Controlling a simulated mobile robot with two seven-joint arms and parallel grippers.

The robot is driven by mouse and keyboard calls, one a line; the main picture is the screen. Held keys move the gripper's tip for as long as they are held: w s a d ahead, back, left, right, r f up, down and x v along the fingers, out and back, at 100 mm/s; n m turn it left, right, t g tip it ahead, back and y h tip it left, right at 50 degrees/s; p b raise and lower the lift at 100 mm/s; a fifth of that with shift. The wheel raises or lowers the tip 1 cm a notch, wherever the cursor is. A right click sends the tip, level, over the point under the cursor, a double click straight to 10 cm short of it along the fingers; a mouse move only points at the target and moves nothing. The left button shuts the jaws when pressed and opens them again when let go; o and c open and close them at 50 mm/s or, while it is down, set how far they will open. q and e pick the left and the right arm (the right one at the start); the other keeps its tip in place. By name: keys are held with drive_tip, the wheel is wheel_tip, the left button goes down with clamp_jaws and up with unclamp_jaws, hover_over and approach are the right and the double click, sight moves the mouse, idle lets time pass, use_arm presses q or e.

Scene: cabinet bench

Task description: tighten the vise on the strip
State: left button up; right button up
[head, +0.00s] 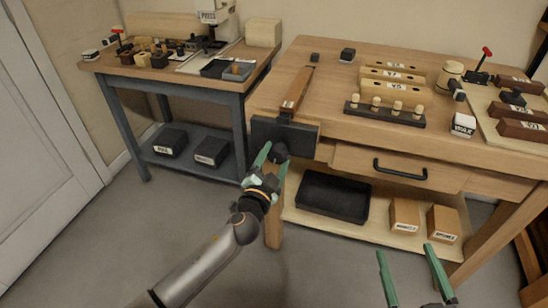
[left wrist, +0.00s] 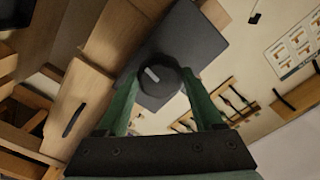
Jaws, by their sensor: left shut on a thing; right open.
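The vise (head: 268,133) is a dark grey jaw plate on the front left edge of the wooden workbench. Its round dark knob (head: 280,153) faces outward. A reddish-brown strip (head: 297,92) with a pale label lies on the bench top, its near end at the vise; I cannot tell how firmly the jaws meet it. My left gripper (head: 272,162) has its green fingers shut on the knob. In the left wrist view the knob (left wrist: 160,75) sits between the fingers, before the grey vise plate (left wrist: 187,45). My right gripper (head: 405,250) is open and empty, low at the front.
A rack with pale pegs (head: 385,113) and labelled wooden blocks (head: 394,75) stand on the bench to the right. Below are a drawer with a black handle (head: 400,170), a black tray (head: 333,197) and small boxes (head: 405,215). A second table (head: 180,75) stands back left.

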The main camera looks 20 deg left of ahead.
use_arm(q)
drive_tip(key=o, duration=1.2)
drive_tip(key=shift+s, duration=0.15)
drive_tip(key=shift+s, duration=0.95)
drive_tip(key=s, duration=0.4)
drive_tip(key=shift+s+a, duration=0.15)
drive_tip(key=shift+s, duration=0.25)
